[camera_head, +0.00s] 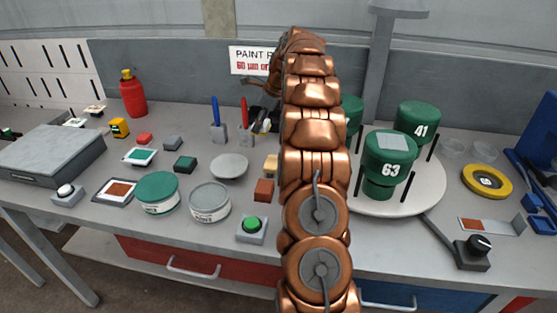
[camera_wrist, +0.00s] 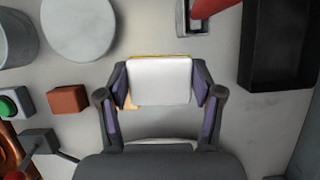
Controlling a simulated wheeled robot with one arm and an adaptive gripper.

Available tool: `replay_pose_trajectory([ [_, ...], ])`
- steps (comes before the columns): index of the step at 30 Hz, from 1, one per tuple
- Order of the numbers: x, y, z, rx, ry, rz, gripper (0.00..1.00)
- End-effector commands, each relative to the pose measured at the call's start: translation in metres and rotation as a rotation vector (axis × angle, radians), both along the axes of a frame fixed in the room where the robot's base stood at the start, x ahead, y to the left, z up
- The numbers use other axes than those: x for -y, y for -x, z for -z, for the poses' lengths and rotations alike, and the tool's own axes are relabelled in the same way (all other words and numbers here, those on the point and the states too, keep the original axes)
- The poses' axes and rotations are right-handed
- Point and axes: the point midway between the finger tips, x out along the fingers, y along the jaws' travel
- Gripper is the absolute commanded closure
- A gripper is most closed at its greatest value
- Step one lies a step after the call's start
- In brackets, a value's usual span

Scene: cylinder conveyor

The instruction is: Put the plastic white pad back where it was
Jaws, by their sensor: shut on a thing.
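A white pad (camera_wrist: 160,90) with rounded corners lies between the two fingers of my gripper (camera_wrist: 160,78) in the wrist view. The fingers are shut on its left and right sides. A tan-yellow block (camera_wrist: 127,101) shows past the pad's top edge and lower left, behind it. I cannot tell whether the pad touches it. In the head view, a tan block (camera_head: 271,165) shows at the left edge of my arm, which hides the pad and my gripper there.
A red-brown block (camera_wrist: 68,99) and a green button (camera_wrist: 8,103) are left of the gripper. A pale disc (camera_wrist: 78,28) lies upper left, a dark open box (camera_wrist: 280,45) upper right. The round turntable (camera_head: 430,190) carries several green cylinders (camera_head: 388,150).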

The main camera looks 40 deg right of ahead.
Motion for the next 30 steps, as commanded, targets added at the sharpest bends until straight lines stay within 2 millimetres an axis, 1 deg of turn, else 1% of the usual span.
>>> replay_pose_trajectory([
  [1,0.016,0.006,0.004,0.003,0.002,0.083,0.73],
  [3,0.033,0.013,0.003,0.001,0.003,0.181,0.73],
  [6,0.049,0.02,0.001,0.0,0.001,0.277,0.73],
  [9,0.057,0.024,0.0,-0.001,-0.001,0.329,0.73],
  [14,0.059,0.025,0.008,-0.004,-0.003,0.346,0.73],
  [17,0.059,0.025,0.018,-0.004,-0.001,0.345,0.73],
  [22,0.058,0.025,0.045,-0.006,-0.003,0.343,0.73],
  [30,0.059,0.024,0.067,-0.003,-0.002,0.343,0.73],
])
